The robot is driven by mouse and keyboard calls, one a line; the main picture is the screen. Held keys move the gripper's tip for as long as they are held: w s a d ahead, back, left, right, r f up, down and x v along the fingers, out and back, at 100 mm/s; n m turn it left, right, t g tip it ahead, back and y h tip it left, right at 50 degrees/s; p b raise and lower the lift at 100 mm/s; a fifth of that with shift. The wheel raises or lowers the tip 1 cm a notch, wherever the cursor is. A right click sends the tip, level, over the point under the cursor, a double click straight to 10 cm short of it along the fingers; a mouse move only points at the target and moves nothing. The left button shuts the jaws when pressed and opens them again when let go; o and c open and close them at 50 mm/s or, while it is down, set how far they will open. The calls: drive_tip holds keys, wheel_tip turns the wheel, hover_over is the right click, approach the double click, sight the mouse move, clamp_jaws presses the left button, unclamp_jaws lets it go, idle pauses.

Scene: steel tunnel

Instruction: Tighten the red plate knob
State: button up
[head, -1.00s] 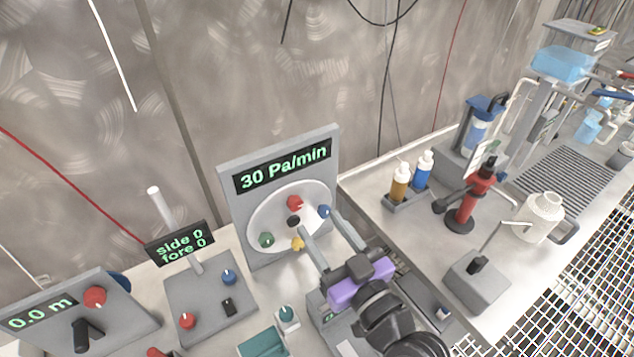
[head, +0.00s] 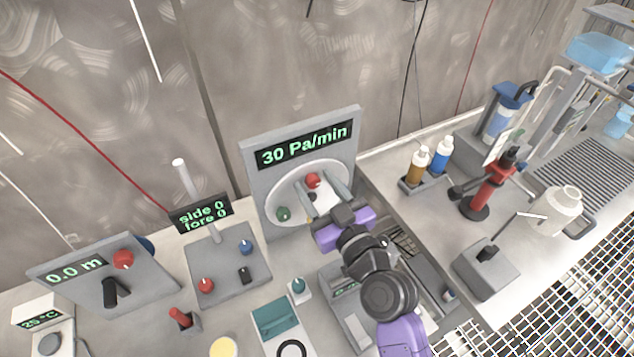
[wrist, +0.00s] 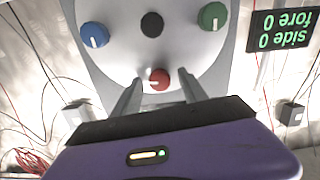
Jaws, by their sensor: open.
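The red plate knob (head: 313,181) sits at the top of a round white plate (head: 268,206) on an upright grey panel that reads "30 Pa/min". My gripper (head: 319,187) is open in front of the plate, with its fingers pointing at the red knob. In the wrist view the red knob (wrist: 158,80) shows between the two fingertips (wrist: 160,78), with a white mark on its face. I cannot tell whether the fingers touch it. The wrist view also shows the blue knob (wrist: 94,35), the green knob (wrist: 212,16) and the black centre hub (wrist: 152,24).
Left of the panel stand a "side 0 fore 0" console (head: 228,268) and a "0.0 m" console (head: 110,275). On the right bench are bottles (head: 419,163), a red stand (head: 492,184) and a white jug (head: 558,208).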

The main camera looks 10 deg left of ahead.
drive_tip(key=shift+c, duration=0.4)
clamp_jaws()
drive_tip(key=shift+m, duration=0.4)
drive_tip(key=m, duration=0.3)
drive_tip(key=shift+d+m, duration=0.1)
drive_tip(key=shift+m, duration=0.3)
drive_tip(key=m, duration=0.3)
drive_tip(key=shift+m, duration=0.3)
drive_tip(key=m, duration=0.4)
drive_tip(key=shift+w+m+p, duration=0.1)
drive_tip(key=shift+m+p, duration=0.2)
drive_tip(key=shift+p, duration=0.1)
drive_tip(key=shift+f+m+p, duration=0.1)
drive_tip(key=shift+m+p, duration=0.4)
drive_tip(key=shift+m, duration=1.5)
